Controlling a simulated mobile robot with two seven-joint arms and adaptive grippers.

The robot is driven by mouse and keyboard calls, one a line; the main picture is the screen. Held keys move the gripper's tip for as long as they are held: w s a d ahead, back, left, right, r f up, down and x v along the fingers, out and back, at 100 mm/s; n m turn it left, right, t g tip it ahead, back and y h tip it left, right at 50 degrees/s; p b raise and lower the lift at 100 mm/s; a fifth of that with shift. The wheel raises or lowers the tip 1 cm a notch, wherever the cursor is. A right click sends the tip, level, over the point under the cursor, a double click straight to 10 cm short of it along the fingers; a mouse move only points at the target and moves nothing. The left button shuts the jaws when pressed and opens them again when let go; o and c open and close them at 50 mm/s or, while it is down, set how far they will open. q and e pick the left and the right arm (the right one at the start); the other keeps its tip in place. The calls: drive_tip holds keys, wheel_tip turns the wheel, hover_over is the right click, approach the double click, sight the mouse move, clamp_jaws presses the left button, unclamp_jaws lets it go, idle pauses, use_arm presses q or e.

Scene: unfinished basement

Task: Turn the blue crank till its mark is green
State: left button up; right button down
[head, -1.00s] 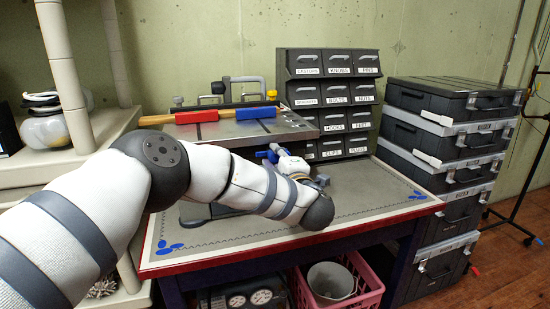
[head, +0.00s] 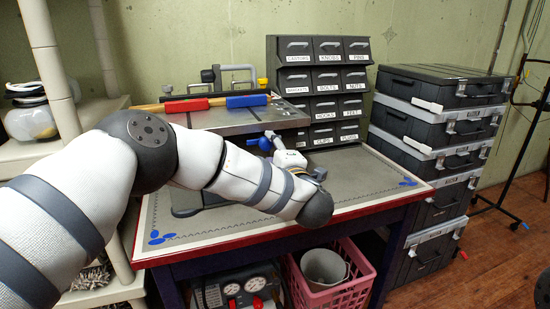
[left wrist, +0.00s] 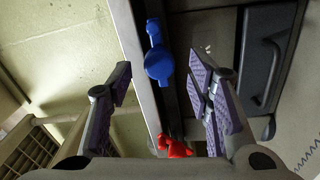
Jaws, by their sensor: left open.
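The blue crank (head: 265,144) sits under the front edge of a grey metal plate on the workbench. In the left wrist view the crank (left wrist: 158,62) shows a round hub and a narrow arm with a knobbed end. My left gripper (left wrist: 162,88) is open, one purple-padded finger on each side of the crank's line, with nothing held. In the head view its pale hand (head: 289,158) is just right of the crank. I cannot make out the crank's mark or its colour. A red part (left wrist: 175,147) shows lower in the left wrist view. My right gripper is not in view.
A bar with a red grip (head: 187,105) and a blue grip (head: 247,100) lies on the grey plate (head: 215,121). A labelled drawer cabinet (head: 318,48) stands behind; stacked cases (head: 440,128) stand right. A pink basket (head: 340,294) is below. The bench's right front is clear.

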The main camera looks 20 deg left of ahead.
use_arm(q)
drive_tip(key=v, duration=0.9)
drive_tip(key=shift+s+d, duration=0.1)
idle(0.3)
